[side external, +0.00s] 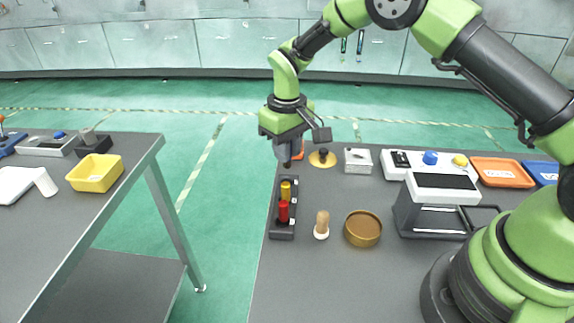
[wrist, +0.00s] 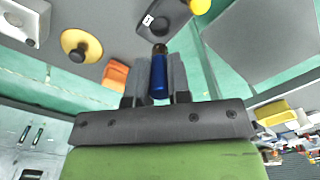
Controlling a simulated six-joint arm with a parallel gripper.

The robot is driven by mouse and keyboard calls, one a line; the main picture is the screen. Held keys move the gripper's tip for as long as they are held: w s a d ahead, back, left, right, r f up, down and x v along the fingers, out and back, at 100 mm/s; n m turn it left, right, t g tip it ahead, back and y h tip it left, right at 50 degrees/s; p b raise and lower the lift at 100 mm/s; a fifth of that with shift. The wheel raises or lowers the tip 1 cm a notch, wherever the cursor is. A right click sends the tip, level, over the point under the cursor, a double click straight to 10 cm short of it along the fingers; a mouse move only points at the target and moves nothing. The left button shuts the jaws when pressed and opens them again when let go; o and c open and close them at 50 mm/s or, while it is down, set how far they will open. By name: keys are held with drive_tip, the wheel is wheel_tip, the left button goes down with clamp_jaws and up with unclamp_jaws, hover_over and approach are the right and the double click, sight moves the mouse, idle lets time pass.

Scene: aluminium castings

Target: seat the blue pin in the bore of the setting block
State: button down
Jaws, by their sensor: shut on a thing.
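My gripper (side external: 287,158) is above the far end of the black rack (side external: 283,235) in the side external view. In the wrist view its two fingers (wrist: 159,77) are shut on the blue pin (wrist: 159,75), which shows a dark tip pointing away from the palm. I cannot tell whether that tip is clear of the rack. The setting block is probably the silver, box-shaped block (side external: 357,161), to the right of my gripper; it also shows at the upper left of the wrist view (wrist: 22,22). Its bore is too small to make out clearly.
A yellow pin (side external: 285,191) and a red pin (side external: 283,211) stand in the rack. A brass disc with a black knob (side external: 322,158) lies between gripper and block.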

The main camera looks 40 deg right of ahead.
drive_tip(key=s+d+r, duration=0.2)
drive_tip(key=d, duration=0.7)
drive_tip(key=s+d+r, duration=0.2)
drive_tip(key=s+d, duration=0.1)
drive_tip(key=d, duration=0.6)
drive_tip(key=shift+m, duration=0.4)
wheel_tip(320, 180, down, 5)
drive_tip(key=shift+w+d+r, duration=0.1)
drive_tip(key=shift+w, duration=0.05)
drive_tip(key=shift+f, duration=2.25)
drive_tip(key=shift+f, duration=0.25)
